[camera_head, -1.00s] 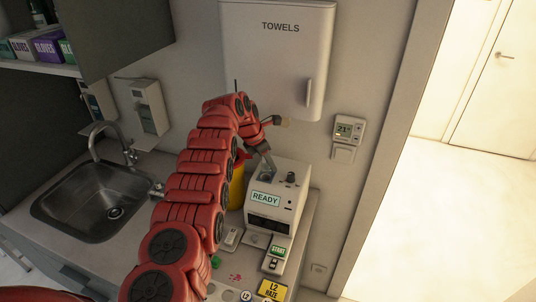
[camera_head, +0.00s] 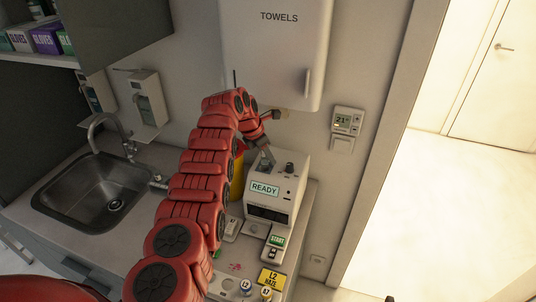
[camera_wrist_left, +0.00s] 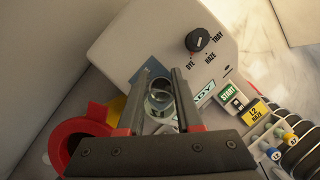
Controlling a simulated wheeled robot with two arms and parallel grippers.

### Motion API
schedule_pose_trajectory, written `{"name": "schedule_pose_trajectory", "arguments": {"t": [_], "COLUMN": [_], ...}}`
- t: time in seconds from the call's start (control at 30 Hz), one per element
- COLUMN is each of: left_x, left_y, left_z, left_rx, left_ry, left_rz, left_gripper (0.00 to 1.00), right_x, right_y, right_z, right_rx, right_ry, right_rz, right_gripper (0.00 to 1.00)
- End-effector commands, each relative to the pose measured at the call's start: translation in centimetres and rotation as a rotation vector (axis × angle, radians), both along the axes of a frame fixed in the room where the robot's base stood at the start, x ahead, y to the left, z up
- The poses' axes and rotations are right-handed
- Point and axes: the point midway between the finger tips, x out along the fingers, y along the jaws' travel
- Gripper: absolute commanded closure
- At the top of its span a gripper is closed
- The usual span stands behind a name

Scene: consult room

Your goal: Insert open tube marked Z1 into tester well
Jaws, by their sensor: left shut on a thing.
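My left gripper (camera_head: 267,157) is at the top of the white tester (camera_head: 284,192), whose screen reads READY. In the left wrist view the gripper (camera_wrist_left: 162,97) is shut on a clear tube (camera_wrist_left: 160,96), seen from above with its round open mouth between the fingers. The tester (camera_wrist_left: 140,40) fills the upper part there, with a dial marked DYE, HAZE and TRAY. The well is hidden below the tube and fingers, so I cannot tell whether the tube is inside it. My right gripper is out of view.
A yellow bin (camera_head: 237,185) with a red rim (camera_wrist_left: 68,140) stands beside the tester. Capped vials (camera_head: 246,286) and a yellow L2 HAZE sign (camera_head: 271,278) are in front. The sink (camera_head: 95,190) is left; a towel dispenser (camera_head: 275,50) hangs above.

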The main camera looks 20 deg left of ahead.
Motion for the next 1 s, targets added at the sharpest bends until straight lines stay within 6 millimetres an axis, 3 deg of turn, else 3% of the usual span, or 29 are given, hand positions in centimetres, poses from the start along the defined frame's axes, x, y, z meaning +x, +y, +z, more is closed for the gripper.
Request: {"name": "schedule_pose_trajectory", "arguments": {"t": [1.0], "left_x": [0.07], "left_y": [0.07], "left_z": [-0.24], "left_rx": [0.0], "left_ry": [0.001], "left_rz": [0.0], "left_gripper": [1.0], "right_x": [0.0], "right_y": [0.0], "right_z": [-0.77], "right_rx": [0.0], "right_ry": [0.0], "right_rz": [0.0], "right_gripper": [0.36]}}
